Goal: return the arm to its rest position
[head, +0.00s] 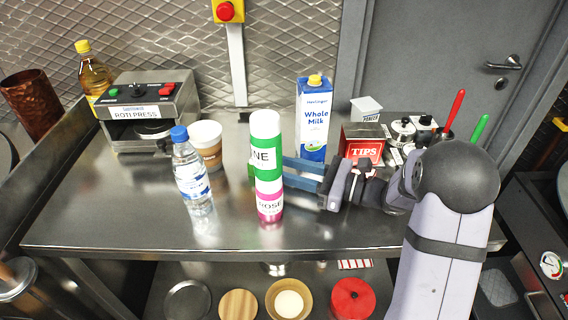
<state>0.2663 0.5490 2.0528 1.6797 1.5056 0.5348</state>
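My gripper (285,173) is low over the steel counter (340,225), its blue fingers pointing left. The two fingers show a gap between them, and their tips run behind a tall stack. The stack is upright: a white can with a green band (265,145) above a white and pink can marked ROSE (269,199). The stack covers the fingertips, and neither finger shows across its front. My arm comes in from the lower right.
A water bottle (190,168) and a brown cup (207,147) stand left of the stack. A milk carton (313,120) stands behind the gripper. A red TIPS box (362,146) and small containers crowd near my wrist. A roti press (146,108) is at back left. The front middle counter is clear.

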